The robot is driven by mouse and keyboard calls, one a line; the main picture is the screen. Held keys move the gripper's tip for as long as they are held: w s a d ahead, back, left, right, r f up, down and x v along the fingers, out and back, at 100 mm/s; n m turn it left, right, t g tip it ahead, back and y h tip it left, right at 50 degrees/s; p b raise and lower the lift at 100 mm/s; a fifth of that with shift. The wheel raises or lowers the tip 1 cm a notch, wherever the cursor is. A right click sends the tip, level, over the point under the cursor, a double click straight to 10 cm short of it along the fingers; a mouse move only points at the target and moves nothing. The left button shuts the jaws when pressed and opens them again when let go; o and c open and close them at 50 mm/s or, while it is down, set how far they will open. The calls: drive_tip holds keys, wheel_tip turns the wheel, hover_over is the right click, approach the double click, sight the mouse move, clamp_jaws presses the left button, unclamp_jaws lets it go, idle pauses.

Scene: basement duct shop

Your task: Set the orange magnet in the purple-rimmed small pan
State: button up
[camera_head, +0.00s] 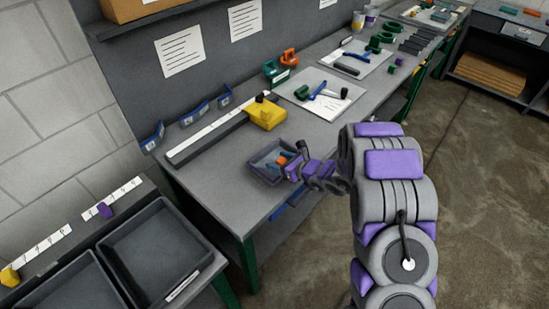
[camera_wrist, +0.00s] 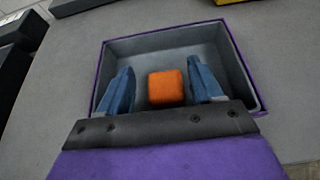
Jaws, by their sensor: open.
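The orange magnet (camera_wrist: 166,88) is a small block inside the purple-rimmed small pan (camera_wrist: 236,45), a grey tray with a thin purple edge. In the wrist view my gripper (camera_wrist: 163,80) has its two blue fingers apart, one on each side of the magnet, with gaps showing between. The fingers reach down into the pan. In the head view the pan (camera_head: 258,175) is at the near end of the workbench, with my gripper (camera_head: 278,160) over it and the magnet (camera_head: 282,160) partly hidden. Whether the magnet rests on the pan floor is hard to tell.
The workbench (camera_head: 225,150) carries a long grey rail (camera_head: 215,133) and a yellow block (camera_head: 266,114) behind the pan. Farther along is a board (camera_head: 315,85) with tools. Dark empty trays (camera_head: 155,250) stand at the lower left. Bench surface around the pan is mostly bare.

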drive_tip(key=v, duration=0.3)
drive_tip(key=p+v, duration=0.1)
drive_tip(key=v, duration=0.5)
drive_tip(key=shift+d+r+p, duration=0.2)
drive_tip(key=shift+r+p, duration=0.2)
drive_tip(key=s+a+r+n+g+y, duration=0.1)
drive_tip(key=s+a+r+n+g, duration=0.25)
drive_tip(key=s+r+n, duration=0.3)
drive_tip(key=s+a+r+n+g+y, duration=0.1)
drive_tip(key=s+a+r+n+g, duration=0.2)
drive_tip(key=s+a+r+n, duration=0.35)
drive_tip(key=s+d+r+n+g+h, duration=0.1)
drive_tip(key=s+r+n+g+h, duration=0.15)
drive_tip(key=s, duration=0.55)
drive_tip(key=s+d+r+n+g+h, duration=0.1)
drive_tip(key=s+d+n+g, duration=0.15)
drive_tip(key=s, duration=0.45)
drive_tip(key=s+d+r+n+t+h, duration=0.1)
drive_tip(key=s+d+r+n+h, duration=0.1)
drive_tip(key=s+d+n+h, duration=0.6)
drive_tip(key=s+d+h, duration=0.1)
drive_tip(key=s+d, duration=0.5)
drive_tip(key=d, duration=0.2)
drive_tip(key=shift+s+d, duration=0.25)
drive_tip(key=shift+d, duration=0.1)
